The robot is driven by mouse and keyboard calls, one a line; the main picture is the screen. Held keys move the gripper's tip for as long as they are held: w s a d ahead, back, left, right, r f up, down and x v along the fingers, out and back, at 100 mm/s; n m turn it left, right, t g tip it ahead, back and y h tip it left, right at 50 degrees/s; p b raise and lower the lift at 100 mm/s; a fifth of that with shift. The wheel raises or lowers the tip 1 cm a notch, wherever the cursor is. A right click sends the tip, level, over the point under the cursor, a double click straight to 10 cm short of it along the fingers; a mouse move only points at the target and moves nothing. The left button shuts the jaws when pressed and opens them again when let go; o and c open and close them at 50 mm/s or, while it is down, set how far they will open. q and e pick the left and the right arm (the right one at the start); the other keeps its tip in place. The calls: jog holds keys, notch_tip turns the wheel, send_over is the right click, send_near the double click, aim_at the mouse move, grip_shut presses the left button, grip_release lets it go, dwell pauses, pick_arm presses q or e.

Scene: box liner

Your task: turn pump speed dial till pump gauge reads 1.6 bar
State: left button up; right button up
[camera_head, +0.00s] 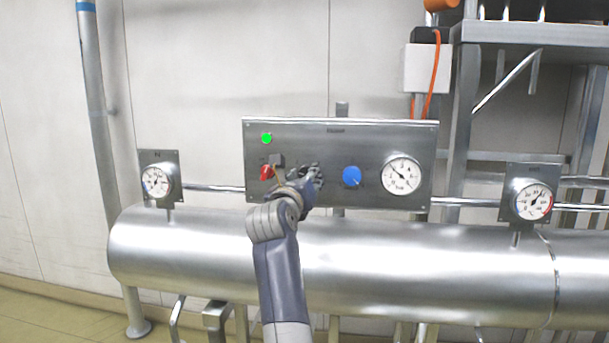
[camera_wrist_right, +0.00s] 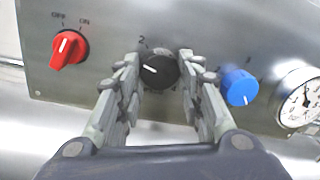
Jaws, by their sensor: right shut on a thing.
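My right gripper (camera_head: 314,178) reaches up to the grey control panel (camera_head: 345,136). In the right wrist view its fingers (camera_wrist_right: 159,63) are closed on both sides of a black dial (camera_wrist_right: 160,71). The dial's white mark points left, with a "2" printed above it. In the head view the gripper hides most of this dial. The panel's round gauge (camera_head: 402,175) has its needle pointing up and left; it shows partly in the wrist view (camera_wrist_right: 301,98). Its label and exact reading are too small to tell. My left gripper is out of view.
A red OFF/ON switch (camera_wrist_right: 68,49) is left of the black dial and a blue dial (camera_wrist_right: 239,87) is right of it. A green lamp (camera_head: 267,138) is lit. Other gauges stand left (camera_head: 156,181) and right (camera_head: 533,202). A large steel tank (camera_head: 400,265) lies below.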

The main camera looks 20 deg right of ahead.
aim_at(309, 132)
jog(key=shift+n, duration=0.6)
jog(key=o, duration=1.1)
jog(key=shift+c, duration=0.2)
jog(key=shift+w+d, duration=0.1)
notch_tip(309, 132, up, 10)
jog(key=shift+f, duration=0.1)
